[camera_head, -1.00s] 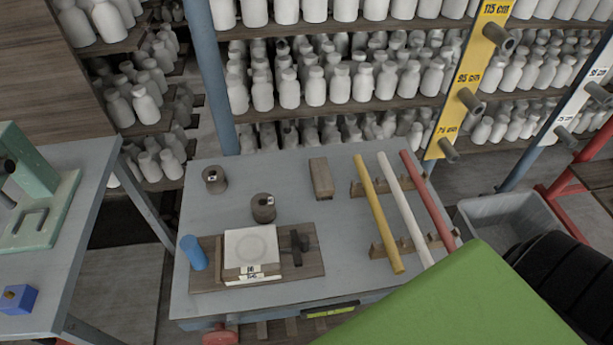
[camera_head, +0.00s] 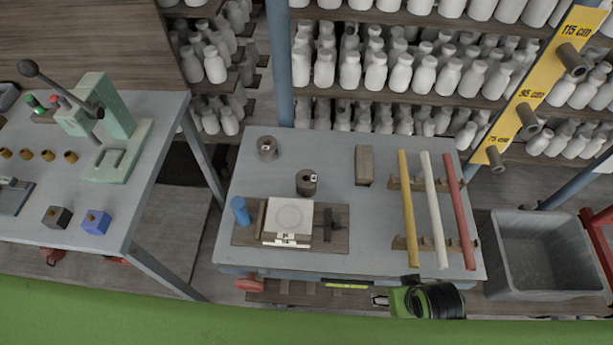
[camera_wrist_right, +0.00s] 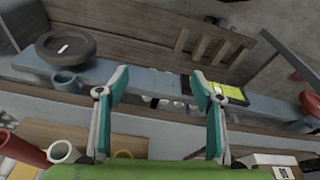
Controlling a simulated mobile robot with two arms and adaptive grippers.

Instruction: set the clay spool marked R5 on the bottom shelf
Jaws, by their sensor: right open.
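Two dark clay spools with small white tags stand upright on the grey cart top (camera_head: 345,225). One spool (camera_head: 267,149) is at the back left, the other (camera_head: 306,185) just behind the white tile. The tag markings are too small to read, so I cannot tell which is R5. The slatted wooden bottom shelf (camera_head: 300,294) shows below the cart's front edge and in the right wrist view (camera_wrist_right: 205,48). My right gripper (camera_head: 380,300) is at the cart's front, right of centre. Its teal fingers (camera_wrist_right: 160,82) are apart with nothing between them. My left gripper is out of view.
A grey bin (camera_head: 540,250) stands right; another table (camera_head: 150,195) stands left. Several bottles fill the racks behind.

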